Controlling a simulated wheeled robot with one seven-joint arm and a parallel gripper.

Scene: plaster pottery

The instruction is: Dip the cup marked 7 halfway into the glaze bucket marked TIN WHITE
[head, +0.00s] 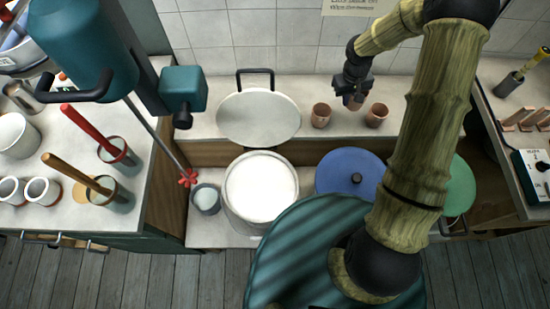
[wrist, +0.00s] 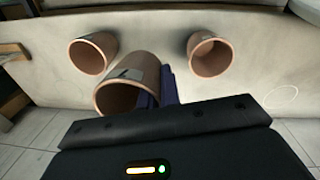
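My gripper (head: 353,97) is over the back shelf and looks shut on the wall of a terracotta cup (wrist: 122,97). This cup has a pale label with a dark stroke, too partial to read as a number. It looks larger than the other cups in the wrist view and seems raised off the shelf; the dark fingers (wrist: 158,88) are at its right side. An open bucket of white glaze (head: 261,187) stands at the lower level, left of and nearer than my gripper. No name shows on it.
Two other terracotta cups stand on the shelf, left (head: 321,116) and right (head: 377,115) of my gripper. A round lid (head: 258,116) lies behind the white bucket. Blue (head: 345,170) and green (head: 461,187) lids are right.

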